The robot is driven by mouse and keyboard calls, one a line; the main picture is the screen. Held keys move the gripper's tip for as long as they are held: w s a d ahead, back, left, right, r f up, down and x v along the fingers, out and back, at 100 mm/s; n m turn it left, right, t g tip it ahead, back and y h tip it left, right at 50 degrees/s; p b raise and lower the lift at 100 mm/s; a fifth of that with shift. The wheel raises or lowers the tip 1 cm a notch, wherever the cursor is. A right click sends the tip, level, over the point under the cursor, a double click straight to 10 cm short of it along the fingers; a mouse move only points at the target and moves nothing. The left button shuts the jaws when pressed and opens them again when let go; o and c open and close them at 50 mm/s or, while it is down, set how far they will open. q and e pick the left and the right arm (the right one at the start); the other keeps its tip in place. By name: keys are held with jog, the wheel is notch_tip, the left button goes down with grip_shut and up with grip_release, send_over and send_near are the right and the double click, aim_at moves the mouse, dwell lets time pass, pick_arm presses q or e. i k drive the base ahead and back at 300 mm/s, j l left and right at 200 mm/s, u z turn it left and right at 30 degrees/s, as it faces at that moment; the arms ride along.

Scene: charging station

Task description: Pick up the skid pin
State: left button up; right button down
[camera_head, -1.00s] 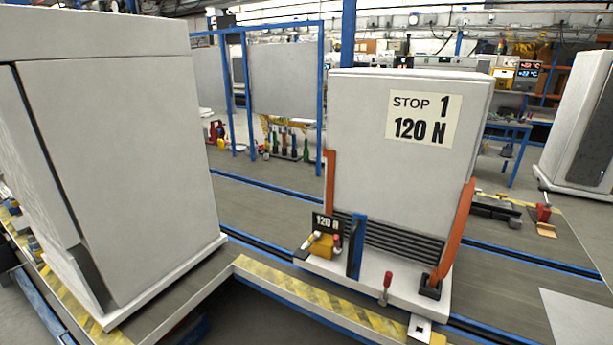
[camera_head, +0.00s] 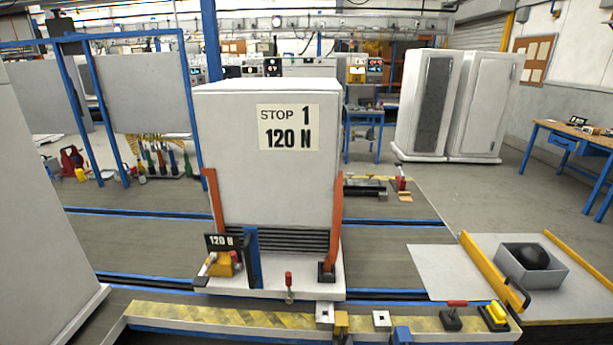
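A small pin with a red grip (camera_head: 289,283) stands upright at the front of the white skid base (camera_head: 262,283) under the cabinet marked "STOP 1 120 N" (camera_head: 225,140). It looks like the skid pin, but it is small in the view. Its lower end is hard to make out. Neither of my grippers shows in the head view.
A yellow-and-black edged ledge (camera_head: 220,318) runs along the front. A dark block with a red handle (camera_head: 452,316) and a yellow block (camera_head: 494,316) sit on its right end. A grey box (camera_head: 545,277) holds a dark round object.

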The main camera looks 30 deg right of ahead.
aim_at(455, 304)
jog(key=z, duration=2.15)
jog(key=i+l+u, duration=0.15)
jog(key=i+l, duration=0.2)
jog(key=i+l+u, duration=0.15)
jog(key=i+l, duration=0.2)
jog(key=l, duration=0.2)
